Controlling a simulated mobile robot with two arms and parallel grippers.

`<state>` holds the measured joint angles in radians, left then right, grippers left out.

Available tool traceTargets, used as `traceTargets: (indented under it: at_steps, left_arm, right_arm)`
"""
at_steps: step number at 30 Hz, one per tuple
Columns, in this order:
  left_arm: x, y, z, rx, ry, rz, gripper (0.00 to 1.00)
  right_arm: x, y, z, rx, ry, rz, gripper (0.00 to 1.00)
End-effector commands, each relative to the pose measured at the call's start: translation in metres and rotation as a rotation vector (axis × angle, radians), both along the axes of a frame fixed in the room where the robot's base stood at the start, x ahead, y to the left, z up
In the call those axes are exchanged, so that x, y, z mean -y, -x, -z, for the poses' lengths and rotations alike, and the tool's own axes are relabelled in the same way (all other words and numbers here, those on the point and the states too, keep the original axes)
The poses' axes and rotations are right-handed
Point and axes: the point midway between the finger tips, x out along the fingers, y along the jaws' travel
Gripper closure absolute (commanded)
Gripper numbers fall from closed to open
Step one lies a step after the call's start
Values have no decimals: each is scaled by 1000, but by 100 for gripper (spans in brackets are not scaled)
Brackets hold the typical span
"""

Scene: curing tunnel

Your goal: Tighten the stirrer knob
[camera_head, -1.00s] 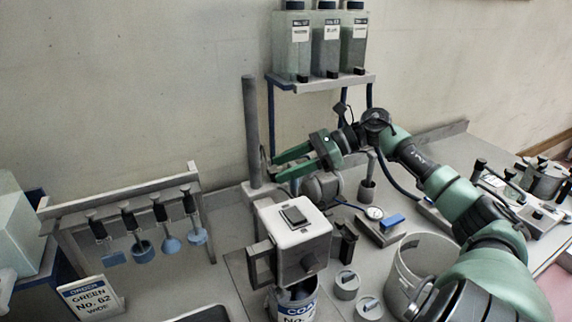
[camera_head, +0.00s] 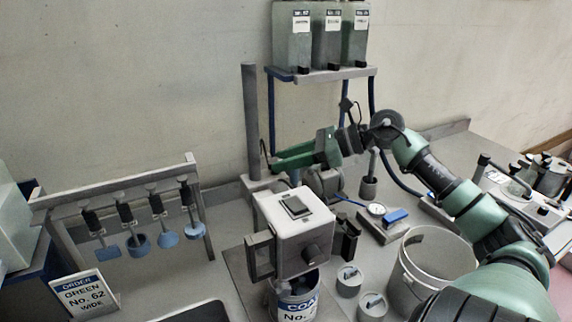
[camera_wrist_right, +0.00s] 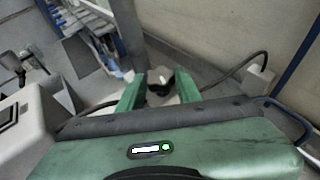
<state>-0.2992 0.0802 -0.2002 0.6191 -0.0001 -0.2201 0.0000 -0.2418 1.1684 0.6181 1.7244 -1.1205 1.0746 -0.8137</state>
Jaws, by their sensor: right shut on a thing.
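The stirrer's white and grey head (camera_head: 293,222) stands at the centre in the head view, above a can with a blue label (camera_head: 297,303), in front of a grey column (camera_head: 252,120). My right gripper (camera_head: 274,162) is behind the head, its green fingers pointing left at the column. In the right wrist view the fingers (camera_wrist_right: 160,84) are shut on a dark knob (camera_wrist_right: 158,87), with a pale spot above it. The knob is hidden behind the fingers in the head view. My left gripper is not in view.
A rack (camera_head: 120,188) with several hanging blue tools and an order sign (camera_head: 84,296) are at the left. Bottles stand on a shelf (camera_head: 322,74) behind.

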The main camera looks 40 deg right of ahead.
Motion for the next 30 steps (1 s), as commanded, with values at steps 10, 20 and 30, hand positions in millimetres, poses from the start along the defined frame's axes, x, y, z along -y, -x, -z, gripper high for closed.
traceTargets:
  at_steps: [10, 20, 30]
  left_arm:
    - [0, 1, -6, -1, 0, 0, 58]
    - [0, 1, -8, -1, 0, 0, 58]
    - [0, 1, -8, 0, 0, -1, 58]
  right_arm:
    - [-5, 3, -2, 2, 0, 196, 100]
    - [-6, 3, -2, 2, -1, 261, 100]
    - [-5, 3, -1, 2, -1, 263, 63]
